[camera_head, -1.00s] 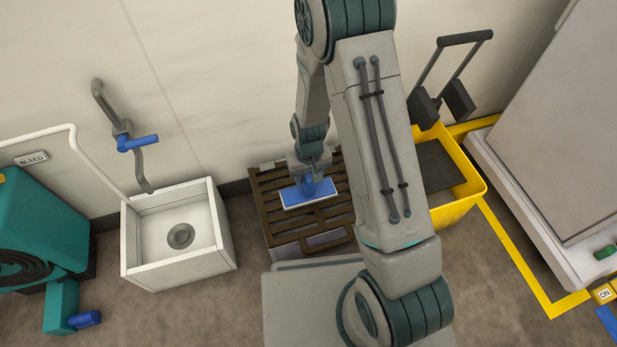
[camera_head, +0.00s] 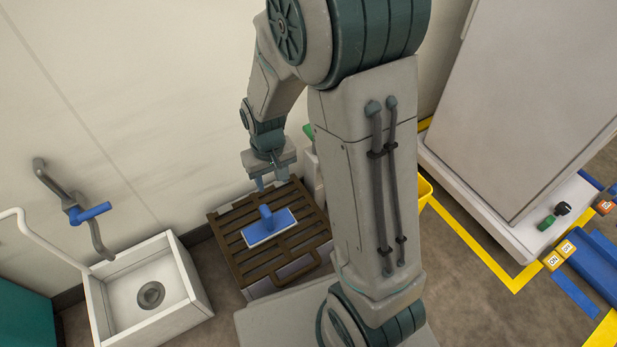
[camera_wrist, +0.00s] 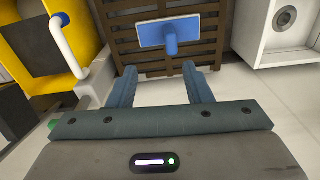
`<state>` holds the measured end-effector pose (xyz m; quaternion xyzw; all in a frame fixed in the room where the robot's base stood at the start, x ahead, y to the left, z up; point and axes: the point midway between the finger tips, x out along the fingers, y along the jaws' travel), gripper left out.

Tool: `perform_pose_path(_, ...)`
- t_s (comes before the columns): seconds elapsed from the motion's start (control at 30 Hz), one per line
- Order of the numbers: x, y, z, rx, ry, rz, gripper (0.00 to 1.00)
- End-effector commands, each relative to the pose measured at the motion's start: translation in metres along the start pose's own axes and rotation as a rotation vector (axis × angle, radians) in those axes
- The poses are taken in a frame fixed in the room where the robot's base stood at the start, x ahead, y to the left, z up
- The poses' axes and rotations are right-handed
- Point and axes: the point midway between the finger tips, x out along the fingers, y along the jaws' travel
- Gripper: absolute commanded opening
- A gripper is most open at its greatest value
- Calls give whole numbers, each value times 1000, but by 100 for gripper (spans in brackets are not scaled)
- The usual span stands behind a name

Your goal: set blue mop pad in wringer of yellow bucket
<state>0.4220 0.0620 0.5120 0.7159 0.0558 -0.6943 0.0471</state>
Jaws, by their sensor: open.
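The blue mop pad (camera_head: 284,222), with a light edge and a blue upright stub, lies on a brown slatted rack (camera_head: 237,251). It also shows in the wrist view (camera_wrist: 151,35), just beyond my fingertips. My gripper (camera_head: 271,180) is open and empty, on the wall side of the pad and apart from it. Its two blue fingers (camera_wrist: 160,72) stand spread in the wrist view. The yellow bucket (camera_head: 424,191) is mostly hidden behind my arm in the head view. In the wrist view the yellow bucket (camera_wrist: 88,14) is at upper left, with a dark part inside it that I cannot clearly make out.
A white basin (camera_head: 185,313) with a drain stands left of the rack, below a grey wall pipe with a blue handle (camera_head: 90,212). A large grey cabinet (camera_head: 525,100) stands at right. Yellow tape (camera_head: 480,252) marks the floor. A wall runs close behind the rack.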

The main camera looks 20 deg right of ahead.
Motion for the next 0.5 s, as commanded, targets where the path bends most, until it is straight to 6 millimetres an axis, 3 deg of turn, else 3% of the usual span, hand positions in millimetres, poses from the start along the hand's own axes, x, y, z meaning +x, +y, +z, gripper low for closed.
perform_pose_path(0.2, -54, 16, 31, 41, 30, -1, 45)
perform_pose_path(0.5, -109, 32, 85, 96, 61, 6, 45)
